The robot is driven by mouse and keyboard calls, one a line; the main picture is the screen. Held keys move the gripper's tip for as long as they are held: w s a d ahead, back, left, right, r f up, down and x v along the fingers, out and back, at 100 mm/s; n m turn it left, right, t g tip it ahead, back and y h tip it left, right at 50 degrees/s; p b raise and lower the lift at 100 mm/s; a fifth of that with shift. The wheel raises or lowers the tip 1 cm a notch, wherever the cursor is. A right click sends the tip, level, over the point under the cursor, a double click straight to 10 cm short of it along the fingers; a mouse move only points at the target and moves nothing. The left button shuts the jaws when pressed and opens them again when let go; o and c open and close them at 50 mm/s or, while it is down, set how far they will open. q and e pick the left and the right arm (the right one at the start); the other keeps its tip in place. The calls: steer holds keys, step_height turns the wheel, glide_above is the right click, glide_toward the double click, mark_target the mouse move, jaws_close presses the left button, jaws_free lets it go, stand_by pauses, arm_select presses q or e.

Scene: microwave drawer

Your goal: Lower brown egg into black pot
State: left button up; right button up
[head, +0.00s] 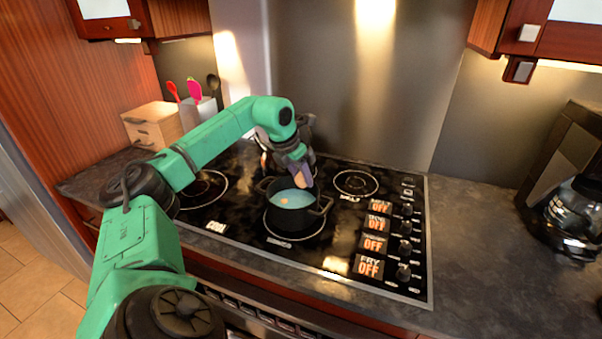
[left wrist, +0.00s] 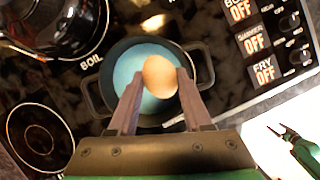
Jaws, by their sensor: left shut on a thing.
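The black pot (head: 318,212) stands on a front burner of the stove, with blue water inside. It also shows in the left wrist view (left wrist: 92,97), beneath my gripper. My left gripper (head: 302,176) points down over the pot and is shut on the brown egg (left wrist: 160,76). The egg sits between both fingertips in the left wrist view and covers part of the water. In the head view the egg (head: 300,180) is partly hidden by the fingers. A pale orange spot shows on the water; I cannot tell whether it is a reflection.
A dark, shiny vessel (left wrist: 62,28) stands on the burner behind the pot, close to my left wrist. Knobs with OFF displays (head: 372,243) line the stove's right side. A coffee maker (head: 572,215) stands at far right. The counter between is clear.

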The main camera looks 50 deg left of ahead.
arm_select(q)
steer(key=shift+f+b, duration=2.1)
steer(key=shift+f, duration=1.25)
steer(key=shift+f+b, duration=1.4)
steer(key=shift+f, duration=0.15)
steer(key=o, duration=0.9)
steer(key=shift+c, duration=0.2)
steer(key=v, duration=1.4)
steer(key=shift+s+r, duration=0.25)
